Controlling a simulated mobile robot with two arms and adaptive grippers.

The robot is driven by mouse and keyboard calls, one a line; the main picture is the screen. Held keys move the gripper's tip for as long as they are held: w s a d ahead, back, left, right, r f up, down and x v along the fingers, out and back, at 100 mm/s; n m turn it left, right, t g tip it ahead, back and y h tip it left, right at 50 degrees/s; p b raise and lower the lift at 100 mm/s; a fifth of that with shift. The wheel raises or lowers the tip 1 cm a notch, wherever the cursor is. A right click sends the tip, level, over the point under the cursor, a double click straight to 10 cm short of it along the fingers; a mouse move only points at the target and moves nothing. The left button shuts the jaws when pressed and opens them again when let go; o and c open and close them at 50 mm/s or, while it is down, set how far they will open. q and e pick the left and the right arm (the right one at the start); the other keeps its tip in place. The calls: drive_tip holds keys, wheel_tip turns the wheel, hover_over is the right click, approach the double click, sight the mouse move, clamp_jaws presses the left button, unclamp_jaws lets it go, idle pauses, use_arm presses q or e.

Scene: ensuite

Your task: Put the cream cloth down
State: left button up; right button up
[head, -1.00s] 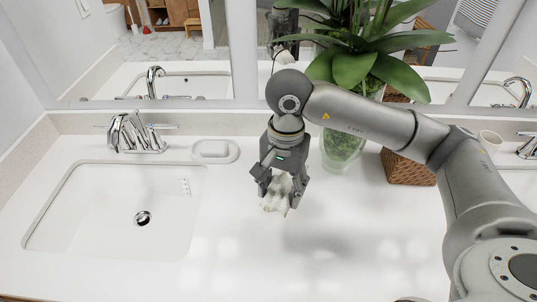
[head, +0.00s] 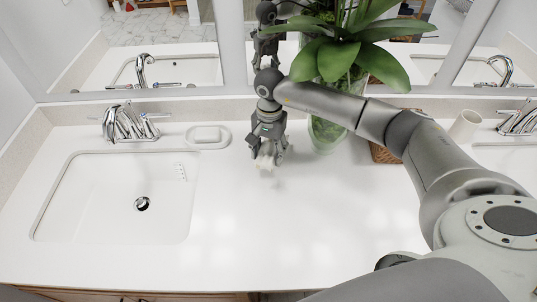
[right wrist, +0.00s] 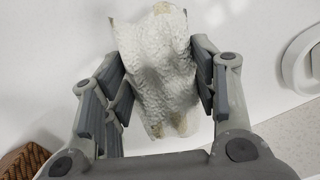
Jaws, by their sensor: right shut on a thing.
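The cream cloth (head: 265,157) is a small crumpled piece held in my right gripper (head: 268,150) above the white counter. In the right wrist view the cloth (right wrist: 158,70) sits between the two fingers of the right gripper (right wrist: 160,88), with brownish patches at its ends. The fingers are shut on it. In the head view the cloth hangs low over the counter; I cannot tell whether it touches the surface. My left gripper is not in view.
The white counter (head: 270,235) is clear in front. A sink (head: 120,195) with a chrome faucet (head: 125,123) is at left, a soap dish (head: 207,136) beside it. A glass vase (head: 325,133) with a plant, a wicker basket (head: 384,153) and a cup (head: 465,125) stand at right.

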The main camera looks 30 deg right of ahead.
drive_tip(key=shift+w+f, duration=0.15)
drive_tip(key=shift+f, duration=0.05)
wheel_tip(320, 180, down, 3)
drive_tip(key=shift+w+d+f+p, duration=0.1)
drive_tip(key=shift+d+p, duration=0.05)
drive_tip(key=shift+p, duration=0.35)
drive_tip(key=shift+f, duration=0.15)
drive_tip(key=shift+f+b, duration=0.25)
drive_tip(key=shift+b, duration=0.15)
drive_tip(key=o, duration=1.2)
drive_tip(key=shift+o, duration=0.7)
drive_tip(key=shift+r, duration=0.1)
